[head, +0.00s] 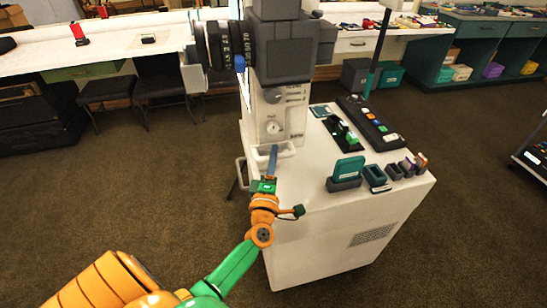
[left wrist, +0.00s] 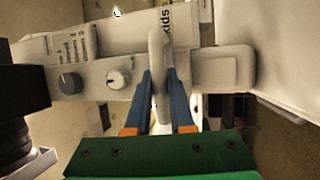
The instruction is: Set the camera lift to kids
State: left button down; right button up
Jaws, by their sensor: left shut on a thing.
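The camera lift shows in the head view as a pale column (head: 287,108) with dials, under a dark grey camera (head: 285,42). In the left wrist view the pale lift body (left wrist: 130,40) carries the word "kids" near the top, beside a pale upright handle (left wrist: 158,48). My left gripper (head: 273,151) is at the foot of the column. Its blue fingers (left wrist: 163,82) are shut around the lower part of the handle. The exact contact is partly hidden. Other height labels cannot be read. My right gripper is out of view.
The white cart top (head: 315,175) holds a teal card stand (head: 349,168), small boxes (head: 374,174) and a dark strip with buttons (head: 370,122). A pale tray (head: 285,149) sits by the column. Black chairs (head: 163,82) stand behind; the carpet left of the cart is clear.

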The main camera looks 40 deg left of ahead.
pick_arm(q)
jog(key=c, duration=0.9)
grip_release()
jog(key=shift+f, duration=0.35)
jog(key=shift+o, duration=0.6)
jog(key=shift+w, duration=0.1)
jog(key=v, duration=0.7)
jog(key=shift+b, duration=0.35)
